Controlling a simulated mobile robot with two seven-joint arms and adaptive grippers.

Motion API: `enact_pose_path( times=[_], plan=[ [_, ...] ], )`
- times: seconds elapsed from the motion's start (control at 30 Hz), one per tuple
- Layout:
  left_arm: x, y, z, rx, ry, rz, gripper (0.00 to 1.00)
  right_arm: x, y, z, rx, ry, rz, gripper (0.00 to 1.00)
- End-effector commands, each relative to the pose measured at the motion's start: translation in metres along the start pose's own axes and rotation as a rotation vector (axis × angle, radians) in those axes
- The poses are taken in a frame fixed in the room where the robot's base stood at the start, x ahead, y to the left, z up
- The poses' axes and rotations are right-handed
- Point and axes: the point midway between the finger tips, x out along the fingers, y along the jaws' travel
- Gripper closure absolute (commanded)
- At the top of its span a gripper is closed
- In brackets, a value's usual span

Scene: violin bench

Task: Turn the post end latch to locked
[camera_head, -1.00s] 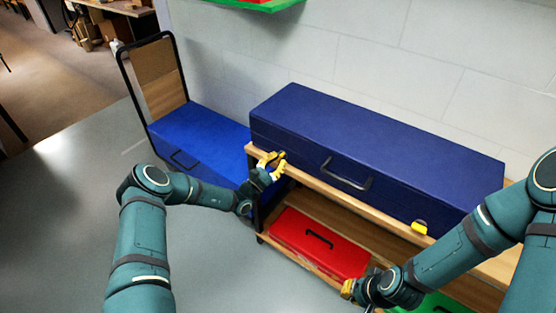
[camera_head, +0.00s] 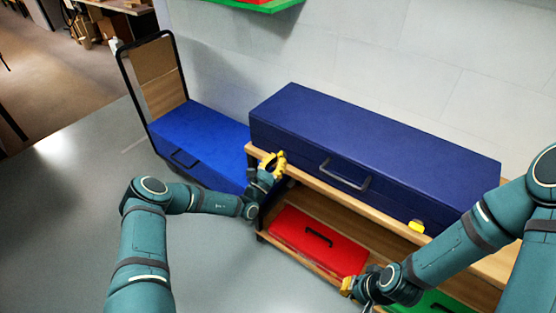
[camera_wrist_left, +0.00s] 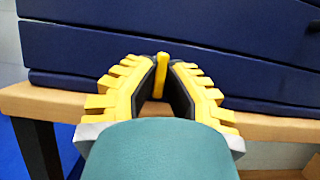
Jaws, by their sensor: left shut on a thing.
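The long dark-blue case (camera_head: 375,145) lies closed on the wooden bench. A yellow latch (camera_wrist_left: 162,72) on its front, near the left end in the head view, stands about upright in the left wrist view. My left gripper (camera_head: 277,161) is at this latch, with its fingertips (camera_wrist_left: 165,75) shut on it. In the head view the fingers hide most of the latch. A second yellow latch (camera_head: 417,226) sits on the case front towards the right. My right gripper (camera_head: 347,286) is low at the shelf, away from both latches, and its opening is unclear.
The case's dark handle (camera_head: 345,175) sticks out between the latches. A red box (camera_head: 320,241) and a green box (camera_head: 437,302) are on the lower shelf. A trolley (camera_head: 150,95) with a blue box (camera_head: 200,140) stands left of the bench. The floor at front left is clear.

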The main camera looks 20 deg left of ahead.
Motion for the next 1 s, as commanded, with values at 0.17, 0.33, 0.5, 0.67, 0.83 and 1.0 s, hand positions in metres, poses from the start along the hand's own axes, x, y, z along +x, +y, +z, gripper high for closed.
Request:
enact_pose_path(
  times=[0.17,0.33,0.5,0.67,0.83,1.0],
  plan=[
    [0.001,0.0,0.001,0.001,-0.003,0.001,1.0,0.0,0.0,0.0,0.0,0.0,0.0,1.0],
    [0.001,0.0,0.001,0.001,-0.002,0.0,0.77,0.0,0.0,0.0,0.0,0.0,0.0,1.0],
    [0.0,0.0,0.0,0.001,-0.001,0.0,0.77,0.0,0.0,0.0,0.0,0.0,0.0,1.0],
    [-0.01,0.001,0.0,0.002,0.0,0.001,0.77,0.0,0.0,0.0,0.0,0.0,0.0,1.0],
    [-0.04,0.001,0.0,0.0,0.001,0.002,0.77,0.0,0.0,0.0,0.0,0.0,0.0,1.0],
    [-0.075,0.001,0.0,0.0,0.0,0.001,0.77,0.0,0.0,0.0,0.0,0.0,0.0,1.0]
  ],
)
